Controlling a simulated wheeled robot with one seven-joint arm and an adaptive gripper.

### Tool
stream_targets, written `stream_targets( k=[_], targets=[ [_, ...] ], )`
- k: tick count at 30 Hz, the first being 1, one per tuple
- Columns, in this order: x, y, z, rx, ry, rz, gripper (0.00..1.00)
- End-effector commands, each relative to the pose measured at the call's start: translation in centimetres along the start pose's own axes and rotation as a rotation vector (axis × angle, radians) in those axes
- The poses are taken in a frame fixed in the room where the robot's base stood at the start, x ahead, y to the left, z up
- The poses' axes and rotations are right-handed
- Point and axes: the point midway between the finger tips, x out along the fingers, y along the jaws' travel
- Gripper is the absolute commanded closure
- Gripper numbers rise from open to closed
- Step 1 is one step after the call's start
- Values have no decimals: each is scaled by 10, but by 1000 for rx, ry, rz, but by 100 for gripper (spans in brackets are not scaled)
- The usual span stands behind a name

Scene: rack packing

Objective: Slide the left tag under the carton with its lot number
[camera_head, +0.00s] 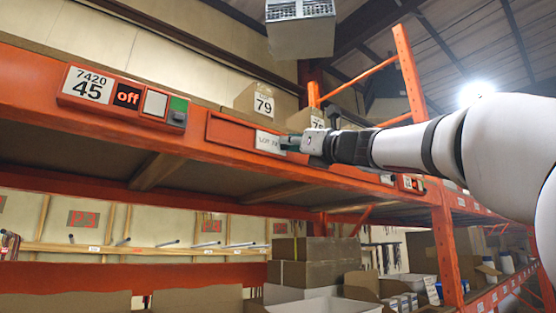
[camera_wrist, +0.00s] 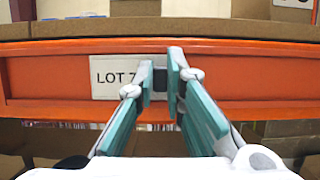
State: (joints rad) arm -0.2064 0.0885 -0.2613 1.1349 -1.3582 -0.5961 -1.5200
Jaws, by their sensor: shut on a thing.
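A white tag (camera_head: 268,141) sits in the recessed orange rail (camera_head: 228,131) on the shelf's front. It reads "LOT 7" in the wrist view (camera_wrist: 112,75); the last digit is hidden or unclear. My gripper (camera_head: 291,144) is at the tag's right end. In the wrist view my gripper (camera_wrist: 160,74) has its teal fingers closed on a small dark grip of the tag (camera_wrist: 159,79). A carton marked 79 (camera_head: 246,97) stands on the shelf above the tag. Another carton (camera_head: 300,118), to its right, has a label partly hidden by my gripper.
A small white label (camera_head: 387,179) is on the beam to the right. Stacked cartons (camera_head: 315,262) stand below. The rail left of the tag is clear.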

Motion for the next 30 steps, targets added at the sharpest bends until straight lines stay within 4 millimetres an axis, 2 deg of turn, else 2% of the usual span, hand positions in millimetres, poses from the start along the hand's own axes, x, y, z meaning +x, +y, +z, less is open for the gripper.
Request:
stream_targets(
  k=[4,5,7,20,26,30],
  targets=[
    [0,1,1,2,-1,1,100],
    [0,1,1,2,-1,1,85],
    [0,1,1,1,-1,1,69],
    [-6,1,1,2,0,0,68],
    [-34,1,2,2,-1,-2,68],
    [-62,1,2,1,-2,-1,68]
  ],
)
